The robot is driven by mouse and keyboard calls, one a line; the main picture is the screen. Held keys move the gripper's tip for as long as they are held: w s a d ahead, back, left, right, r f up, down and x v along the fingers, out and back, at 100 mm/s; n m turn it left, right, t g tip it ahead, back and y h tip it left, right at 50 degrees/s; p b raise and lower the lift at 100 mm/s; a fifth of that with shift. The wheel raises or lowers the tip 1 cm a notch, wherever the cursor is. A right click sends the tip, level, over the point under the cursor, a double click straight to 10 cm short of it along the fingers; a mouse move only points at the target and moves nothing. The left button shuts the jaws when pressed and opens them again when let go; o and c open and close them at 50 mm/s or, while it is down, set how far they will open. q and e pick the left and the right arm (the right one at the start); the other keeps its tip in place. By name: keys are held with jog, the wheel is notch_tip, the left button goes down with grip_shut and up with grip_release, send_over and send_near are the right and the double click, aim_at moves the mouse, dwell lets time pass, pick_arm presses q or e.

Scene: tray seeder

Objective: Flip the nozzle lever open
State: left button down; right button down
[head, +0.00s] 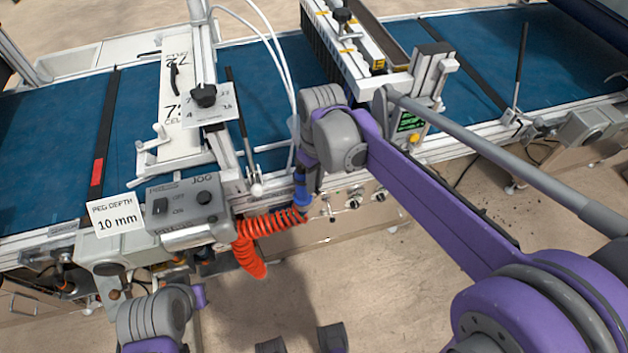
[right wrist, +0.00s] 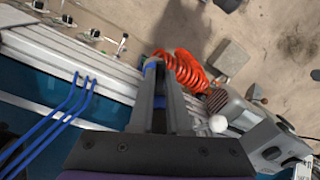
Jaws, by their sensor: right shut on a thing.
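The blue nozzle (head: 302,194) is upright at the front edge of the seeder, at the top end of an orange coiled hose (head: 268,228). My right gripper (head: 304,178) comes down on it from above and is shut on it. In the right wrist view, my gripper fingers (right wrist: 160,104) are close together, with a bit of the blue nozzle (right wrist: 153,65) showing just beyond their tips. The lever itself cannot be made out; the fingers and wrist hide most of the nozzle.
The grey JOG switch box (head: 187,207) and a white "PEG DEPTH 10 mm" sign (head: 116,214) stand left of the nozzle. Small front-panel knobs (head: 353,200) lie to the right. Open floor (head: 400,300) lies in front.

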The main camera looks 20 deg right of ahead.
jog(key=shift+w+d+n, duration=0.15)
jog(key=shift+d+n, duration=0.1)
jog(key=shift+n, duration=0.45)
jog(key=c, duration=0.9)
grip_release()
jog(key=r, duration=0.3)
jog(key=r+p, duration=0.1)
jog(key=r, duration=0.6)
jog(key=shift+w+d+r, duration=0.2)
jog(key=shift+d+r, duration=0.1)
jog(key=shift+r, duration=0.1)
